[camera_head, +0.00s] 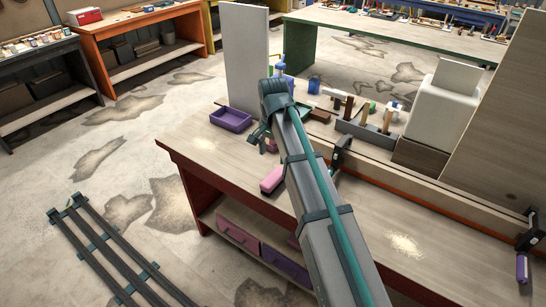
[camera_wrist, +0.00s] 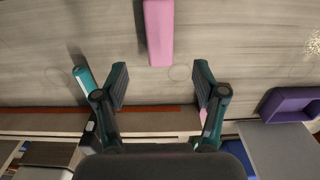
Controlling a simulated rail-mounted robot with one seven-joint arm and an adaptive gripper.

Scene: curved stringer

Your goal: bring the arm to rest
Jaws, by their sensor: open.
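My gripper (camera_wrist: 160,82) is open, with its two dark fingers apart and nothing between them in the wrist view. In the head view my gripper (camera_head: 263,138) hangs over the left part of the workbench (camera_head: 384,222), partly hidden by my arm. A pink block (camera_head: 272,178) lies on the bench near its front edge. In the wrist view the pink block (camera_wrist: 158,32) lies beyond the fingertips, apart from them.
A purple tray (camera_head: 231,119) sits on the bench's left end, beside an upright pale panel (camera_head: 246,62). A grey tool holder (camera_head: 366,133) and a white box (camera_head: 442,108) stand toward the back. A clamp (camera_head: 528,230) is at far right. The front right benchtop is clear.

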